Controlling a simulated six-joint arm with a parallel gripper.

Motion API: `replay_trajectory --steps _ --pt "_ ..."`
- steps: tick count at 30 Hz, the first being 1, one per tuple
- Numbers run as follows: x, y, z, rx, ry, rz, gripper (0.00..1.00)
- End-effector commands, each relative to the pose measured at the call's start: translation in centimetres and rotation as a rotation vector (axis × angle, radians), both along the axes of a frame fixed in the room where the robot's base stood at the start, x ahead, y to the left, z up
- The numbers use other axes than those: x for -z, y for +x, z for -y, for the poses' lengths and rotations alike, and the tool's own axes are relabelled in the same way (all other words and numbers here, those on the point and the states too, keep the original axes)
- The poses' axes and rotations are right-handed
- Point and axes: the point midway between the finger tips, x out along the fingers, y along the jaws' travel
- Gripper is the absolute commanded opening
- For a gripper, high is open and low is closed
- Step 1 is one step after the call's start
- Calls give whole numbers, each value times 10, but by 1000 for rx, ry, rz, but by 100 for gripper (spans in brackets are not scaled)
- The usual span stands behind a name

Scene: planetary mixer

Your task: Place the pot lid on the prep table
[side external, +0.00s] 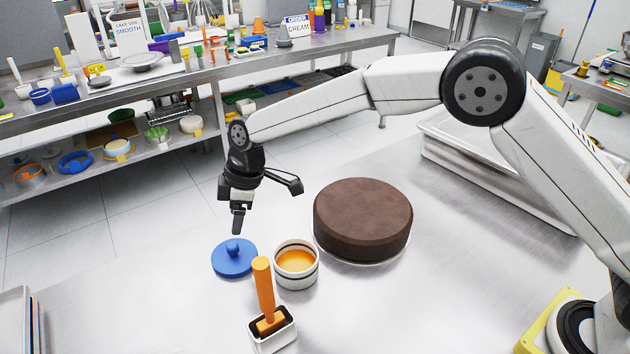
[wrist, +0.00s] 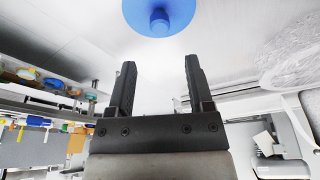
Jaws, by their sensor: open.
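The blue pot lid (side external: 234,258), a round disc with a small knob on top, lies flat on the metal prep table (side external: 150,300). Beside it on the right stands a white pot (side external: 297,265) with dark bands, uncovered, with orange contents. My gripper (side external: 237,222) hangs just above the lid, pointing down. In the wrist view the two fingers of my gripper (wrist: 158,85) are apart with nothing between them, and the lid (wrist: 158,16) shows beyond the fingertips at the top edge. The lid is clear of the fingers.
A brush with an orange handle (side external: 264,290) stands in a white holder (side external: 272,337) in front of the pot. A large brown cake (side external: 363,218) sits to the right of the pot.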

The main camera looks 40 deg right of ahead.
Motion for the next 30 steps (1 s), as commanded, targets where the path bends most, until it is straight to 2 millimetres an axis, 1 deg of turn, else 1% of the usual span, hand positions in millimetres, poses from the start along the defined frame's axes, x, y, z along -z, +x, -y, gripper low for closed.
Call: replay_trajectory --steps 1,3,9,14,30 --pt "-8 -1 2 1 1 1 67" --pt "-16 -1 5 2 0 2 67" --pt "-32 -3 9 1 0 1 67" --pt "-35 -4 10 1 -1 -1 67" --pt "-35 -4 10 3 -1 0 67"
